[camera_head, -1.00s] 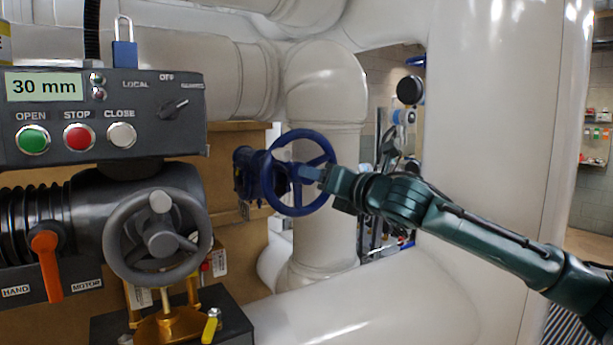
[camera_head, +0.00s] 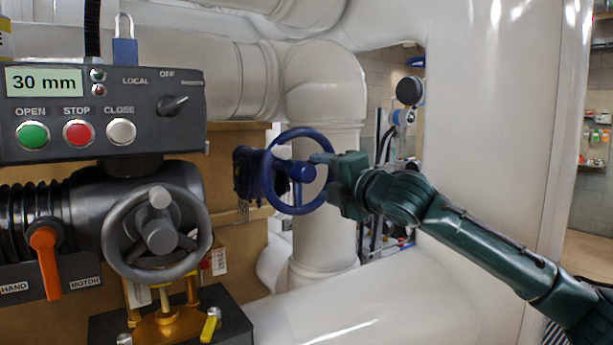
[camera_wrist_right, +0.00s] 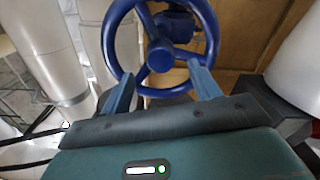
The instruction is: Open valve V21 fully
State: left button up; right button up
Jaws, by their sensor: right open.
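No V21 tag is readable. A blue handwheel (camera_head: 272,185) with a blue hub stands upright on a pipe fitting in the middle of the head view. It also shows in the right wrist view (camera_wrist_right: 112,38). My right gripper (camera_head: 318,165) reaches it from the right. In the wrist view the gripper (camera_wrist_right: 162,78) is open, its blue-grey fingers apart on either side of the hub, overlapping the wheel's near rim; I cannot tell whether they touch it. A grey handwheel (camera_head: 117,255) sits on the dark actuator at left. My left gripper is not in view.
The control box (camera_head: 70,128) reads 30 mm and has OPEN, STOP and CLOSE buttons and a selector knob (camera_head: 173,105). An orange HAND/MOTOR lever (camera_head: 46,262) hangs below. A blue padlock (camera_head: 125,52) stands on top. Thick pale pipes (camera_head: 325,85) surround the blue wheel.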

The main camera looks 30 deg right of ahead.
aim_at(310, 173)
jog(key=shift+m, duration=0.4)
jog(key=shift+w+r+p, duration=0.1)
jog(key=shift+w+p, duration=0.25)
jog(key=shift+w, duration=0.2)
jog(key=shift+w+a, duration=0.2)
jog(key=shift+w, duration=2.1)
jog(key=shift+r, duration=0.1)
jog(key=shift+w, duration=0.1)
